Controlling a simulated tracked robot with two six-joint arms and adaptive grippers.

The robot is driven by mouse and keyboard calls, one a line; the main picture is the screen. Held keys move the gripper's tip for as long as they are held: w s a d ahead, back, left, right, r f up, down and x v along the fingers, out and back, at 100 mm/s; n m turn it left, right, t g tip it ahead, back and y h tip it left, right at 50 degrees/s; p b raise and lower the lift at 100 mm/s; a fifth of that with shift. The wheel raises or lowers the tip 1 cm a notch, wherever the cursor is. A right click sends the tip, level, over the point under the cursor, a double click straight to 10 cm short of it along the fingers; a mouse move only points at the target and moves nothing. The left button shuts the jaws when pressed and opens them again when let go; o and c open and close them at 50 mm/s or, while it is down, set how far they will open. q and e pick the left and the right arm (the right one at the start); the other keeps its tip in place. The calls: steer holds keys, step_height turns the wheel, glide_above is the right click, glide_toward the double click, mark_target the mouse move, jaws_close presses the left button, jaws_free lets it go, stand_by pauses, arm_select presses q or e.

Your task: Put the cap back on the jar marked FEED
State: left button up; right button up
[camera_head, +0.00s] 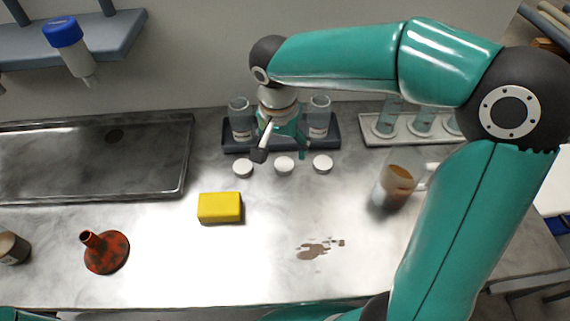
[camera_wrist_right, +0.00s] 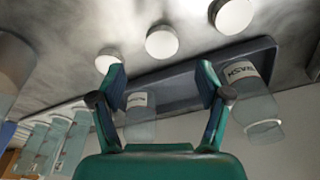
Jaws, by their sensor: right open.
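Two clear jars, left (camera_head: 240,120) and right (camera_head: 318,118), stand uncapped in a dark rack (camera_head: 228,147). In the right wrist view one jar's label seems to read WASH (camera_wrist_right: 248,85); the other jar's label (camera_wrist_right: 138,100) is too small to read, so I cannot tell which is FEED. Three white caps, left (camera_head: 243,168), middle (camera_head: 284,166) and right (camera_head: 322,164), lie on the bench in front of the rack. My right gripper (camera_head: 280,153) is open and empty, pointing down above the rack's middle, between the jars and behind the middle cap. It hides the rack's middle. My left gripper is out of view.
A yellow block (camera_head: 219,208), a red-brown funnel (camera_head: 106,252) and a brown stain (camera_head: 318,248) are on the bench. A mug with brown liquid (camera_head: 396,186) stands right, near my right arm. A white glassware rack (camera_head: 365,140) is at back right, a sink (camera_head: 95,160) at left.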

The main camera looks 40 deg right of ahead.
mark_target(284, 164)
steer(key=shift+d+f, duration=0.1)
steer(key=shift+f, duration=0.75)
steer(key=shift+w+d+f, duration=0.15)
steer(key=shift+f, duration=1.15)
steer(key=shift+w+d+f, duration=0.1)
steer(key=shift+w+f, duration=0.05)
steer(key=shift+f, duration=1.1)
steer(key=c, duration=0.8)
